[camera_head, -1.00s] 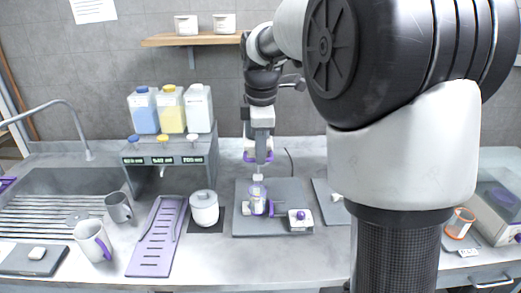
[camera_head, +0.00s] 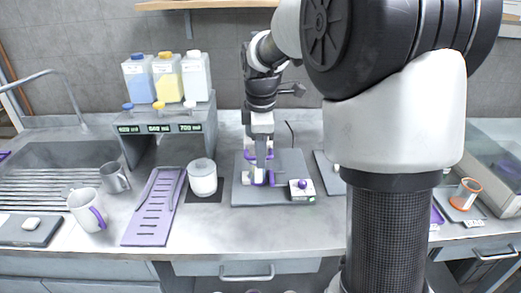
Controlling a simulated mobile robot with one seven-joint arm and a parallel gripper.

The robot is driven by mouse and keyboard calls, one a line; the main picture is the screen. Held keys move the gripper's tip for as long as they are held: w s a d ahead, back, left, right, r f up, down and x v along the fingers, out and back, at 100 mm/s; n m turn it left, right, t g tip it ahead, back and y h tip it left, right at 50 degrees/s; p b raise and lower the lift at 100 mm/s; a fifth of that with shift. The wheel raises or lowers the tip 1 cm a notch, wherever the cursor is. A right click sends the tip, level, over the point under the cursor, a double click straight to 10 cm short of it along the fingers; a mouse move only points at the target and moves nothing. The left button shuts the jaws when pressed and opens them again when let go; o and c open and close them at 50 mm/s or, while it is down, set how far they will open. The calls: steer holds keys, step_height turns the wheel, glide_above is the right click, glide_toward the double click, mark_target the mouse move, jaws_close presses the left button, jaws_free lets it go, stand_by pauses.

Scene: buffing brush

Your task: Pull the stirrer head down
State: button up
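The stirrer stands on a grey base plate (camera_head: 286,166) on the counter. Its purple and white stirrer head (camera_head: 250,155) is low, close over the vessel parts and purple holder (camera_head: 258,179) on the plate. My gripper (camera_head: 262,160) points straight down in front of the stirrer head and overlaps it in the picture. The fingertips are small and merge with the stirrer, so their opening and grip cannot be made out. The vessel is mostly hidden behind my gripper. A small white control box with a purple knob (camera_head: 302,185) sits at the plate's right front.
My arm blocks the view right of the plate.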

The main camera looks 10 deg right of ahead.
steer(key=shift+r, duration=0.2)
step_height(320, 180, up, 17)
steer(key=s+p, duration=0.2)
steer(key=s, duration=0.1)
steer(key=shift+a, duration=0.25)
stand_by(1.9)
